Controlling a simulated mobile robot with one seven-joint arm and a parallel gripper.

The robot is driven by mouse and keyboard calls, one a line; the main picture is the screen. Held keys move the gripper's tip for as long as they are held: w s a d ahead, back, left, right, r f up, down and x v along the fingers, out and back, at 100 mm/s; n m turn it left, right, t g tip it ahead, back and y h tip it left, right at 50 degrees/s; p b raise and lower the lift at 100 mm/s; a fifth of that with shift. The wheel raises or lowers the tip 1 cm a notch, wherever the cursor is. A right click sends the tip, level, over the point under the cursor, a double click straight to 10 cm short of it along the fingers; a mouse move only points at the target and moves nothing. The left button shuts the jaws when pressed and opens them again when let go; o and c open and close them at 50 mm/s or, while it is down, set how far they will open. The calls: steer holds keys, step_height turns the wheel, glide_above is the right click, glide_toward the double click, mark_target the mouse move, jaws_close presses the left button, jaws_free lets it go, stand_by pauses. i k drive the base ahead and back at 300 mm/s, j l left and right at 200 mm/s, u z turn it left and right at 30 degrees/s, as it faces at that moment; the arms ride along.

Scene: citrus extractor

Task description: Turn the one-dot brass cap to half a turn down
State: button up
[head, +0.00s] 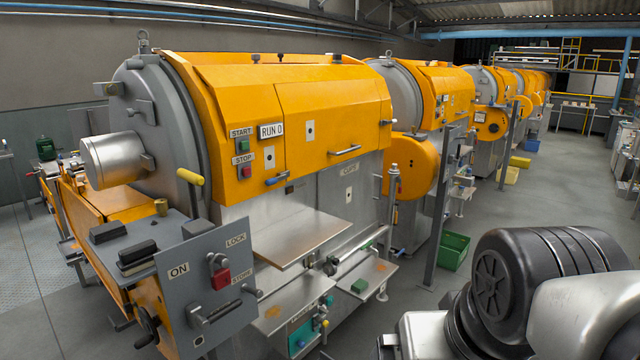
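My dark and silver arm links fill the lower right corner. My gripper is not in view.
A grey panel (182,295) marked ON, LOCK and STORE carries a red block (220,279) and a bar handle (216,312). Black blocks (137,251) lie behind it. A yellow-tipped lever (190,177) sticks out above. A green crate (454,250) is on the floor; the right aisle looks open.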

mark_target(161, 205)
steer(key=u, duration=1.3)
steer(key=i+j+u, duration=0.15)
steer(key=j, duration=0.25)
steer(key=i+j+u, duration=0.55)
steer(key=i+j, duration=0.2)
steer(key=i, duration=0.2)
steer(key=i+j+u, duration=0.2)
steer(key=i, duration=0.25)
steer(key=i+z, duration=0.5)
steer(key=i+j+z, duration=0.45)
steer(key=i, duration=0.2)
steer(key=i+z, duration=0.15)
steer(key=z, duration=0.25)
steer(key=i+z, duration=0.15)
steer(key=z, duration=0.3)
steer(key=i+z, duration=0.15)
steer(key=z, duration=0.25)
steer(key=i+j+z, duration=0.1)
steer(key=z, duration=0.3)
steer(key=i, duration=0.05)
